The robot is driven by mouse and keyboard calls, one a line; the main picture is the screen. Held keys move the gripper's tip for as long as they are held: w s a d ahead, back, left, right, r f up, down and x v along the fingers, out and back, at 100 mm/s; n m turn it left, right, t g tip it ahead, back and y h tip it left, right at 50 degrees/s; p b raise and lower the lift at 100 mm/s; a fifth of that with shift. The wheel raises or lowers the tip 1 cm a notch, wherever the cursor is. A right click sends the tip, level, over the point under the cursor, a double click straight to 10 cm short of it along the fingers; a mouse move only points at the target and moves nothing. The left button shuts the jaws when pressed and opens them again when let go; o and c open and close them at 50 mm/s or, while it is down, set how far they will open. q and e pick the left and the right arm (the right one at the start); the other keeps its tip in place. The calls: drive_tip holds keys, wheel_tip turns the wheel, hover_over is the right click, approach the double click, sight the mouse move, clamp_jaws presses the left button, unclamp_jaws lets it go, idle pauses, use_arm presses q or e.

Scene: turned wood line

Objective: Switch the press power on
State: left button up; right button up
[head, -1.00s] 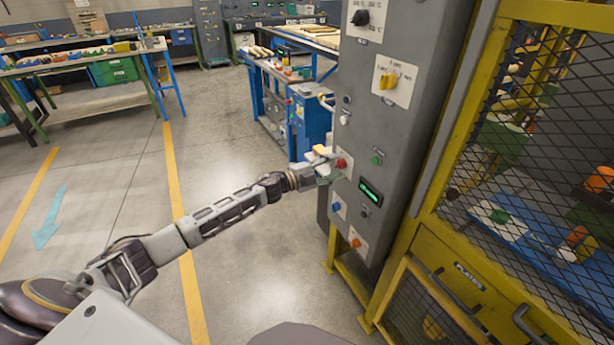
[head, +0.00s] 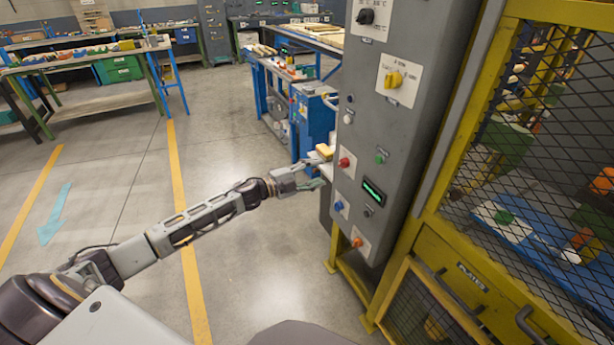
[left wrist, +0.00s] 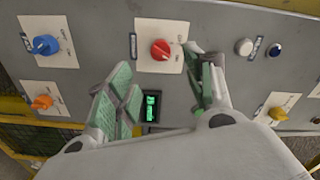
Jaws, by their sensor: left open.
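The grey control cabinet (head: 405,130) bears several knobs and buttons; their labels are too small to read, so I cannot tell which one is the press power. A red knob (head: 344,162) sits on a white plate near its left edge. My left gripper (head: 317,173) is open and empty, just left of the cabinet and apart from the red knob. In the left wrist view, the red knob (left wrist: 160,49) shows between and beyond the open fingers (left wrist: 163,72). My right gripper is out of view.
Blue (head: 339,206) and orange (head: 357,242) knobs sit below, a yellow knob (head: 393,79) and black dial (head: 365,16) above. A green button (head: 380,158) is close by. A yellow mesh cage (head: 540,130) stands right.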

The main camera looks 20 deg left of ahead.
use_arm(q)
drive_tip(key=shift+v, duration=1.25)
drive_tip(key=shift+a, duration=0.1)
